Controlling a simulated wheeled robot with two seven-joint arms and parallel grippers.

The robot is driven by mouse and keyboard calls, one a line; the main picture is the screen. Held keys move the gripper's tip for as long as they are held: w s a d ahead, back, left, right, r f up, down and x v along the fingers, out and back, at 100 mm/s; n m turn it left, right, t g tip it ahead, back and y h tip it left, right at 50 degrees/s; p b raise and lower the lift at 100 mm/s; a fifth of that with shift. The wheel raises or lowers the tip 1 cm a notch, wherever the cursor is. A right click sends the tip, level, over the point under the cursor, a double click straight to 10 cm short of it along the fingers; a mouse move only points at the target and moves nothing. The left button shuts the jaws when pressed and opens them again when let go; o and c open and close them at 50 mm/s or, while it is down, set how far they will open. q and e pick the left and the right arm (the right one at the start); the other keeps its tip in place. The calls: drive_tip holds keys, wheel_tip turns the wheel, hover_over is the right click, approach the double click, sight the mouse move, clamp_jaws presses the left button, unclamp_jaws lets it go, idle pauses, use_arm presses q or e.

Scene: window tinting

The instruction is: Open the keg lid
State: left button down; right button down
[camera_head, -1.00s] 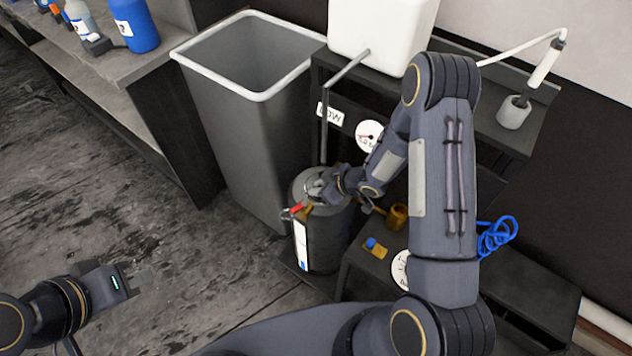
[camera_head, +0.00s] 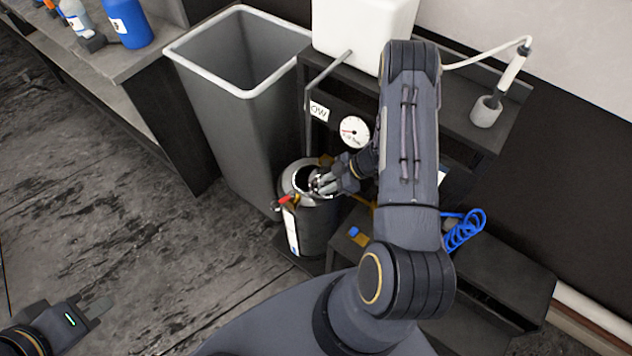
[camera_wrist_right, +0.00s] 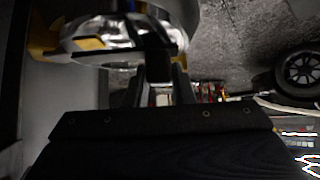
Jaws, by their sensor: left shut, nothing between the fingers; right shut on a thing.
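The keg (camera_head: 318,232) is a dark cylinder with a silver top and a white label, standing beside the grey bin. A dark round opening (camera_head: 303,178) shows in its top. My right gripper (camera_head: 322,184) is at the right side of this opening, shut on what looks like the keg lid, mostly hidden by the fingers. In the right wrist view, the gripper (camera_wrist_right: 160,75) reaches up to a shiny metal rounded part (camera_wrist_right: 125,35); the exact grip is dark and unclear. My left gripper (camera_head: 98,306) is shut and empty over the floor at lower left.
The tall grey bin (camera_head: 215,105) stands left of the keg. A low dark bench with a blue coiled hose (camera_head: 463,230) is to the right. A gauge (camera_head: 354,131) and shelf with a white tank (camera_head: 350,35) are behind. Floor at left is clear.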

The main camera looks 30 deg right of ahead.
idle(0.3)
drive_tip(key=c, duration=1.2)
unclamp_jaws()
drive_tip(key=shift+c, duration=0.2)
wheel_tip(320, 180, up, 3)
drive_tip(key=shift+f, duration=0.1)
drive_tip(key=s+a+r, duration=0.8)
drive_tip(key=s+r, duration=0.2)
drive_tip(key=s, duration=0.1)
drive_tip(key=shift+s, duration=0.25)
drive_tip(key=shift+r, duration=0.1)
